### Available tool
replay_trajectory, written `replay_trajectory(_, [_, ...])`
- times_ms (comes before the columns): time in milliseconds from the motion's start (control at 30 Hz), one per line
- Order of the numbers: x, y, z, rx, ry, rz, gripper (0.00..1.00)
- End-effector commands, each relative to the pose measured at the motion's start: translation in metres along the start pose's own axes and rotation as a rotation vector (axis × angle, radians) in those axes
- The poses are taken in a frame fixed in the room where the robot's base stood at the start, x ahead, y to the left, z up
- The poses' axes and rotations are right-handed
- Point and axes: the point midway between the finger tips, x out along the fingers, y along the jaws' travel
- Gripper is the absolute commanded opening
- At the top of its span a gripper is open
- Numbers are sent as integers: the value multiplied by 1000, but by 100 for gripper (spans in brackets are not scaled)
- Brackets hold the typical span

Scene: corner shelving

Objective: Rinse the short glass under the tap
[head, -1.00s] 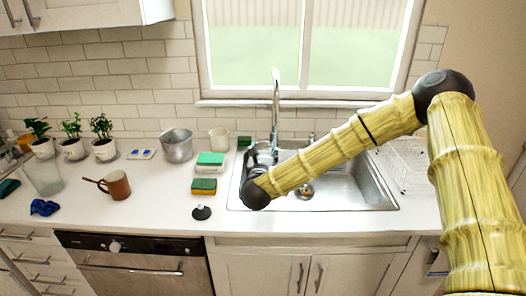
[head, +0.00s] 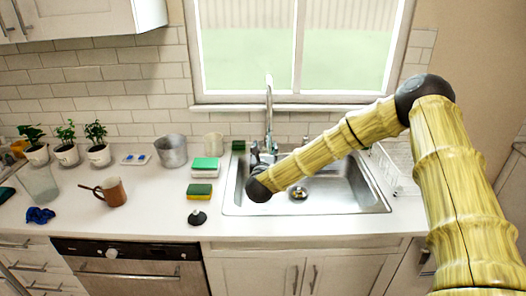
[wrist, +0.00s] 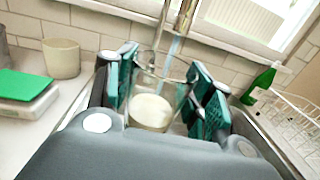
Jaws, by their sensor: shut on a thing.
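The short glass (wrist: 153,105) is clear, with a pale cream patch low inside it. It sits between the teal finger pads of my gripper (wrist: 168,98) in the wrist view. My gripper is shut on it. The metal tap (wrist: 186,16) stands just beyond, and a bluish stream of water (wrist: 175,48) comes down from it at the glass's far rim. I cannot tell how much falls inside. In the head view my gripper (head: 259,157) is over the sink's (head: 345,201) left part, near the tap (head: 268,105); the glass is hard to make out there.
A green-topped sponge box (head: 206,164), a yellow-green sponge (head: 200,190) and a black stopper (head: 197,217) lie left of the sink. A metal pot (head: 171,150) and cream cup (head: 214,143) stand behind. A wire rack (head: 398,170) stands right. A green bottle (wrist: 259,84) shows near it.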

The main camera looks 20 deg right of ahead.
Motion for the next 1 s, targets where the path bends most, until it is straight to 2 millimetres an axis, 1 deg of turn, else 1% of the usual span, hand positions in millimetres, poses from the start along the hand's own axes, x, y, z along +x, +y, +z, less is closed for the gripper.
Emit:
replay_trajectory(200, [15, -4, -2, -2, -1, -1, 19])
replay_trajectory(267, [20, -6, -8, 0, -1, -2, 19])
replay_trajectory(600, [42, -12, -11, 1, -2, -2, 19])
replay_trajectory(800, [50, -13, -11, 0, -1, 0, 19])
replay_trajectory(1000, [53, -14, -10, -1, -1, -1, 19])
